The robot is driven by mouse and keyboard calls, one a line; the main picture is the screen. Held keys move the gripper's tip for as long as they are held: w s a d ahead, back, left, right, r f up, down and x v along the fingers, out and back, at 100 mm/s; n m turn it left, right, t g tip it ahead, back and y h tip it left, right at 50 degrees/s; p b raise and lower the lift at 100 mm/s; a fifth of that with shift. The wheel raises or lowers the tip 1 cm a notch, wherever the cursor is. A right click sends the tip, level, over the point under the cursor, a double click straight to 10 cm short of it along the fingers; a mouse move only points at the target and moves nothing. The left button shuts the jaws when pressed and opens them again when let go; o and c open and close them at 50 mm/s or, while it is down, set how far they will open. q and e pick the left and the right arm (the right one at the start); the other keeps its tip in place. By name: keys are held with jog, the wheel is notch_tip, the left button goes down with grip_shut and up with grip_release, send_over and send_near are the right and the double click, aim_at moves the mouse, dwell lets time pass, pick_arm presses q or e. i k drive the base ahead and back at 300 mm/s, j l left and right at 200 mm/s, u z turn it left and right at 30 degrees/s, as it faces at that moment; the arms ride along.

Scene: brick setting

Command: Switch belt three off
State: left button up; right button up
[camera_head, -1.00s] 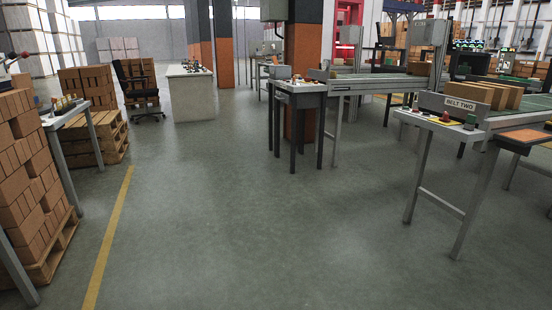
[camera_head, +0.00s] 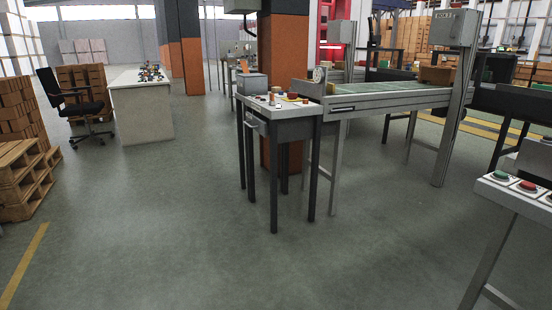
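No sign reading belt three is legible in the head view. A small control table (camera_head: 275,108) with dark legs stands ahead, slightly right of the middle. Small red and yellow controls show on its top, too small to tell apart, beside a grey box (camera_head: 252,83). A conveyor (camera_head: 385,98) with a green belt runs behind it to the right. A nearer panel (camera_head: 515,198) at the right edge carries a green button (camera_head: 500,175) and a red button (camera_head: 527,186); it is cut off by the frame. Neither of my grippers is in view.
A white desk (camera_head: 142,108) and a black office chair (camera_head: 72,108) stand at the left. Wooden pallets (camera_head: 22,178) and brick stacks (camera_head: 15,115) line the left edge. An orange and dark pillar (camera_head: 270,155) rises behind the control table. The grey floor (camera_head: 165,225) ahead is clear.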

aim_at(291, 95)
jog(key=i+j+z, duration=0.1)
jog(key=i, duration=0.75)
jog(key=i+j+z, duration=0.1)
jog(key=i, duration=0.75)
jog(key=i+l+z, duration=0.2)
jog(key=i+z, duration=0.15)
jog(key=i, duration=0.25)
jog(key=i+z, duration=0.3)
jog(key=i, duration=0.3)
